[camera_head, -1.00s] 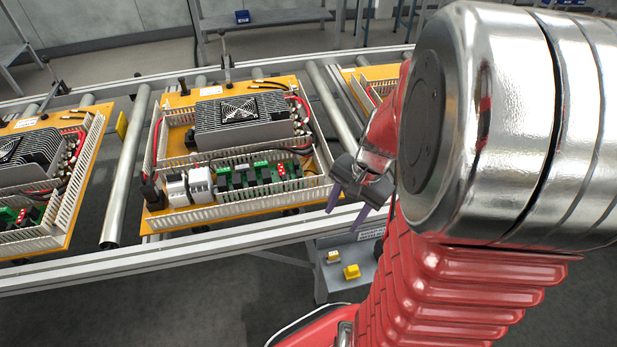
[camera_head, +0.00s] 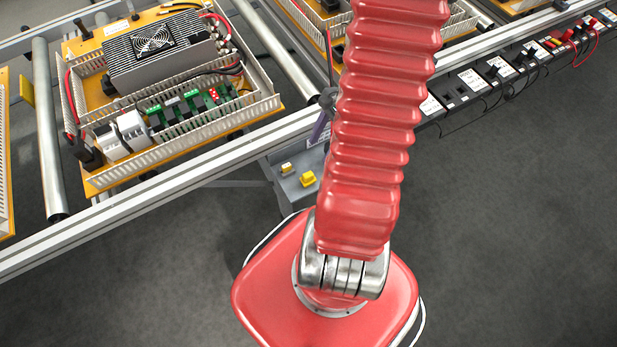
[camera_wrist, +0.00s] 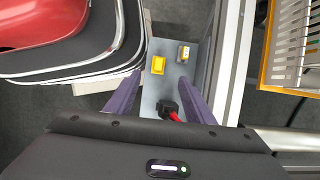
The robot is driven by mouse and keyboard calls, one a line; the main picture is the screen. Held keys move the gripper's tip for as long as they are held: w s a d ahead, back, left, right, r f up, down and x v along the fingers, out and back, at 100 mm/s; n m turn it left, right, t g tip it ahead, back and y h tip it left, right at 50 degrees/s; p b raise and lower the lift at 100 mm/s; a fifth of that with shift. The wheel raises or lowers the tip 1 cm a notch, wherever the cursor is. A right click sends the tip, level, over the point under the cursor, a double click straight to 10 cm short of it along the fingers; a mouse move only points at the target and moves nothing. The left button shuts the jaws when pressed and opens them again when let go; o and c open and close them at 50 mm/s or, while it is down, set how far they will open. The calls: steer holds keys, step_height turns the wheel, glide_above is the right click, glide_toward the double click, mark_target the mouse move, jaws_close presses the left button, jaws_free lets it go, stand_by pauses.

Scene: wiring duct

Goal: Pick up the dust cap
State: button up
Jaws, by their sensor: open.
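Two small yellow pieces sit on a grey shelf (camera_wrist: 150,98) beside the conveyor. One is a plain yellow block (camera_head: 308,179), which also shows in the wrist view (camera_wrist: 158,65). The other is a smaller yellow-and-grey piece (camera_head: 287,168), seen in the wrist view (camera_wrist: 183,53) too. I cannot tell for sure which is the dust cap. My gripper (camera_wrist: 160,80) is open over the shelf, its purple fingers apart. A black plug with a red lead (camera_wrist: 168,108) shows between the fingers, apparently not gripped. In the head view my arm hides most of the gripper.
The conveyor rail (camera_head: 150,182) runs along the shelf's far side. An orange panel with white ducts (camera_head: 100,183) lies on the rollers. A row of black labelled devices with cables (camera_head: 470,82) lines the rail at right. Open floor (camera_head: 520,230) lies at the lower right.

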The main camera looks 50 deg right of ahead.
mark_target(306, 176)
steer(key=shift+a+f, duration=0.1)
steer(key=shift+x, duration=4.15)
steer(key=shift+f, duration=0.1)
steer(key=shift+x, duration=2.55)
steer(key=shift+s+a, duration=0.15)
steer(key=c, duration=1.1)
steer(key=shift+r, duration=0.2)
